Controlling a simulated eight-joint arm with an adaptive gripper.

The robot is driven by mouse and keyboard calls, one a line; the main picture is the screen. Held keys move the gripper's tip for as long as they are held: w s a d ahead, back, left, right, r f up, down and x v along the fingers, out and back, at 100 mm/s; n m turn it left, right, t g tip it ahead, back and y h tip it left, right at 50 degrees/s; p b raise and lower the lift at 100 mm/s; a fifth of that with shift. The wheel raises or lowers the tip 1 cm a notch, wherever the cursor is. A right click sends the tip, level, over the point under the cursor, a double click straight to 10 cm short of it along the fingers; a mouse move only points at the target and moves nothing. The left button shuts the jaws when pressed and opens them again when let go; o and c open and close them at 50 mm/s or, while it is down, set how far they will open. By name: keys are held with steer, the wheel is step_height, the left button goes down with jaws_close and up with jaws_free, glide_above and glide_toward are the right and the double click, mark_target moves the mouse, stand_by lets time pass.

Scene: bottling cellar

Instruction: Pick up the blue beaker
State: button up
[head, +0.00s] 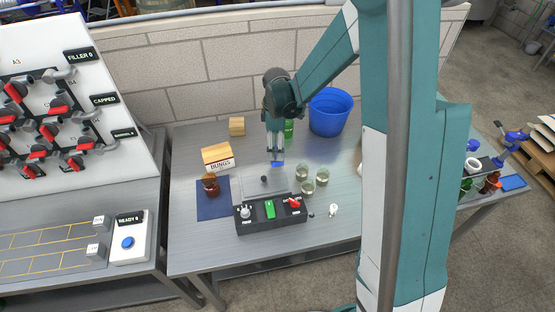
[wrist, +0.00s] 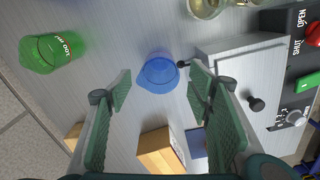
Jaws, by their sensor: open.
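The blue beaker (wrist: 158,73) stands on the steel table, and the wrist view looks down into its open top. In the head view only a small blue part of it (head: 277,163) shows below my gripper. My gripper (head: 277,154) points down above it. In the wrist view the two green-padded fingers of my gripper (wrist: 162,86) are spread apart, with the beaker seen between and just beyond their tips. I see no finger touching it. Nothing is held.
A grey-topped control box (head: 270,213) is close to the beaker. Clear glasses (head: 308,187) stand right of it. A green beaker (wrist: 50,52) stands behind, near a blue bucket (head: 330,112). A BUNGS box (head: 217,158) and brown jar (head: 211,184) are left.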

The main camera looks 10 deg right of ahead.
steer(key=shift+f, duration=0.35)
steer(key=shift+f, duration=2.6)
steer(key=c, duration=1)
